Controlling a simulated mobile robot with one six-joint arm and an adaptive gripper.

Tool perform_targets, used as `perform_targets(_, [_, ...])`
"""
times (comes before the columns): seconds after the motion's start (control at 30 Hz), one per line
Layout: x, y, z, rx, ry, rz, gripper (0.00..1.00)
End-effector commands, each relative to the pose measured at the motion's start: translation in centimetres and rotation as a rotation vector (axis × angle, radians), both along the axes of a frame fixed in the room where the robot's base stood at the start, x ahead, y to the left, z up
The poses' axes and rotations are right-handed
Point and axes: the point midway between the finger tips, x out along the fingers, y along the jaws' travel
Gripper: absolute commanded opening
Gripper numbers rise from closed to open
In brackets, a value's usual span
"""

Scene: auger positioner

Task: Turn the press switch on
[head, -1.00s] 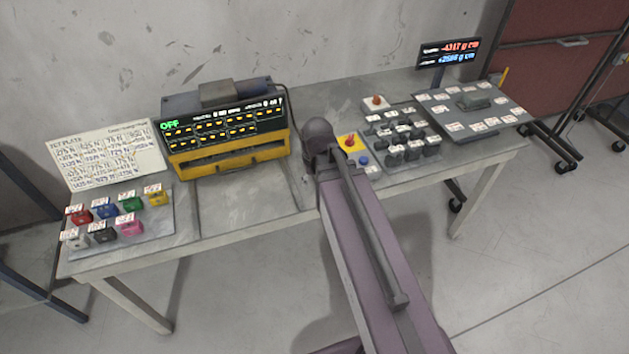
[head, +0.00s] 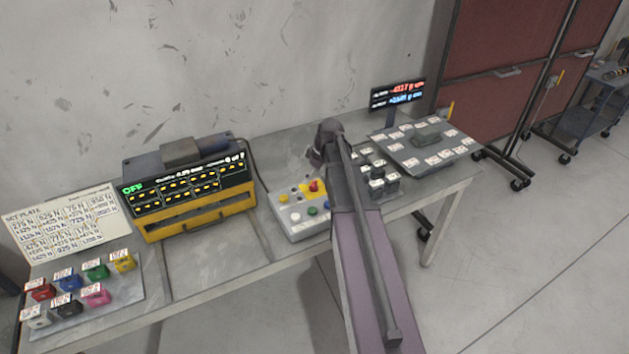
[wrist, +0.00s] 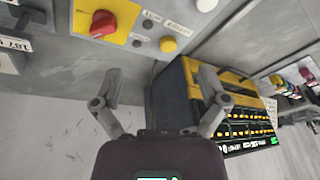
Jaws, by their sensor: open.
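A red knob (head: 315,186) sits on a yellow plate on the control box (head: 290,226), which also has green, white, blue and yellow buttons. In the wrist view the red knob (wrist: 103,24) and its yellow plate (wrist: 125,14) are at the top left, with a yellow button (wrist: 168,44) beside them. My gripper (wrist: 160,75) is open and empty, its fingers apart and clear of the knob. In the head view it is mostly hidden behind my arm. The yellow and dark press unit (head: 190,190) has a display reading OFF in green.
A set plate (head: 68,222) with printed values and several coloured blocks (head: 68,283) are at the left. Dark weights (head: 377,180) and a labelled board (head: 425,142) with a red and blue readout (head: 398,93) are at the right. The table between press and control box is clear.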

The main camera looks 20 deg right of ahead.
Motion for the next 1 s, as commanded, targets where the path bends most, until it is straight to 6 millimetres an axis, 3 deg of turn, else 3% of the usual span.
perform_targets(0.03, [1.4, -2.0, 0.6, 0.004, -0.023, 0.032, 0.93])
perform_targets(0.1, [2.3, -4.0, 0.9, 0.007, -0.056, 0.081, 0.93])
perform_targets(0.3, [3.7, -7.5, 1.5, 0.008, -0.120, 0.175, 0.93])
perform_targets(1.0, [4.0, -8.1, 1.1, 0.006, -0.134, 0.198, 0.93])
